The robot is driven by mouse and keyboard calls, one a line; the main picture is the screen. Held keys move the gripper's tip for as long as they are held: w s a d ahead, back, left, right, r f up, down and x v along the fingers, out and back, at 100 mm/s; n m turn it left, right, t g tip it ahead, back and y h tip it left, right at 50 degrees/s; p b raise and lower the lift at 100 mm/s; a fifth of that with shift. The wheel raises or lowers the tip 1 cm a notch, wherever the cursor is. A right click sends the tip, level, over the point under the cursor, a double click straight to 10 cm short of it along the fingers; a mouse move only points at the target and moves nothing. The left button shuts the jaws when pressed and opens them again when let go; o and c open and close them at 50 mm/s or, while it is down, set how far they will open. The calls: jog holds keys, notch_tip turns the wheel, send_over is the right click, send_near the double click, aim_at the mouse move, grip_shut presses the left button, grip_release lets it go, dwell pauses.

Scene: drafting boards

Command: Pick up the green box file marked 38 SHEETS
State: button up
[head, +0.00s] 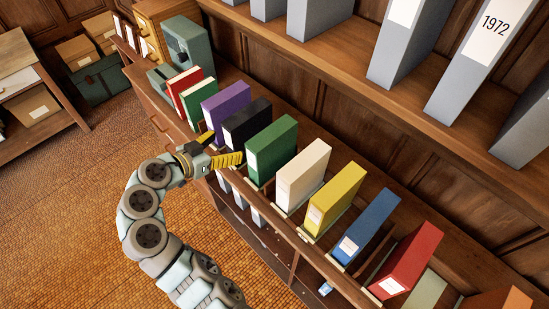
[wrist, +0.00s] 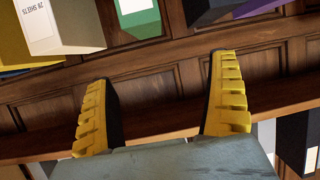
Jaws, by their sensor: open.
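A green box file (head: 272,148) stands upright on the lower shelf between a black and a cream file. Its spine label is too small to read in the head view. It also shows upside down in the wrist view (wrist: 140,22), cut off by the top edge, with part of a white label. My gripper (head: 222,148) is open and empty, in front of the black and green files. In the wrist view my gripper's yellow fingers (wrist: 161,80) are wide apart, with only wood panelling between them and the green file beyond the tips.
The black file (head: 247,124) and cream file (head: 303,175) stand close on either side. Purple (head: 226,102), yellow (head: 335,198) and blue (head: 367,226) files continue the row. A smaller green file (head: 198,104) stands further left. Grey files (head: 478,62) occupy the upper shelf.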

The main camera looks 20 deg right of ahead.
jog(key=s+m+g, duration=0.1)
jog(key=s, duration=0.1)
jog(key=p, duration=0.3)
send_near(271, 133)
jog(key=x, duration=0.3)
jog(key=shift+s+d+r, duration=0.1)
jog(key=shift+s+d, duration=0.15)
jog(key=shift+d, duration=0.2)
jog(key=shift+w+d+f+p, duration=0.35)
jog(key=shift+w+d+f, duration=0.2)
jog(key=shift+d, duration=0.15)
jog(key=shift+w+d+f+p, duration=0.3)
jog(key=shift+w+d+f, duration=0.15)
jog(key=shift+d, duration=0.3)
jog(key=shift+x, duration=1.1)
jog(key=shift+f, duration=0.15)
jog(key=c, duration=1.2)
jog(key=shift+s, duration=0.1)
jog(key=shift+c, duration=0.7)
